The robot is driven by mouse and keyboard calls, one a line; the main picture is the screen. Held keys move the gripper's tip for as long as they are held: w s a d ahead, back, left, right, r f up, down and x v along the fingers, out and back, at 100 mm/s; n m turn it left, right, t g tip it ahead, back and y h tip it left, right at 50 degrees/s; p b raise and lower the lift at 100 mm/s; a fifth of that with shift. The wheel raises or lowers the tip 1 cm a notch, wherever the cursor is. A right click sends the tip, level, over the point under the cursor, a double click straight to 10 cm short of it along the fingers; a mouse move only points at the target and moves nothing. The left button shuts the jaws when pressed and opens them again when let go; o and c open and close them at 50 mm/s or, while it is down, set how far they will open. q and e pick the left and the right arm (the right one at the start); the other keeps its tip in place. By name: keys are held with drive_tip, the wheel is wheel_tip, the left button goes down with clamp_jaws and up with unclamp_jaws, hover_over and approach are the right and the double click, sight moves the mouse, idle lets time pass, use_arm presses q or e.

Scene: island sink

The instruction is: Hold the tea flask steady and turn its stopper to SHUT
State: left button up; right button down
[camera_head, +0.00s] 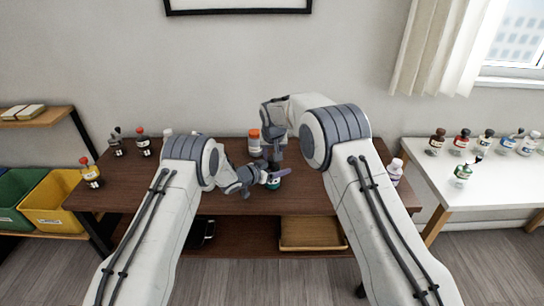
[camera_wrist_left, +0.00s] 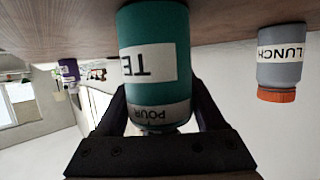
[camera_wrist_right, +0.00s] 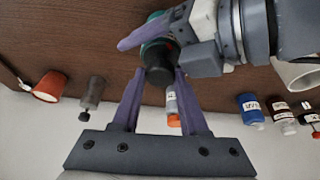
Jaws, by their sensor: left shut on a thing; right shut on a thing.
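The tea flask (camera_wrist_left: 157,45) is a green cylinder with a white label, upside down in the left wrist view, reading "TE". A pale collar (camera_wrist_left: 160,112) marked "POUR" is at its stopper end. In the head view the flask (camera_head: 273,184) stands on the brown table, mostly hidden by my grippers. My left gripper (camera_wrist_left: 157,95) is shut around the flask's body from the side. My right gripper (camera_wrist_right: 160,76) is shut on the dark stopper (camera_wrist_right: 159,62) from above. A small red mark shows near the stopper. "SHUT" lettering is not visible.
A grey "LUNCH" jar with an orange lid (camera_head: 254,141) stands behind the flask. Several bottles stand at the table's back left, and a white bottle (camera_head: 395,172) at the right. My two grippers are very close together. The front of the brown table (camera_head: 130,198) is clear at left.

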drive_tip(key=shift+n, duration=0.5)
drive_tip(key=shift+c, duration=2)
unclamp_jaws()
drive_tip(key=shift+a, duration=0.15)
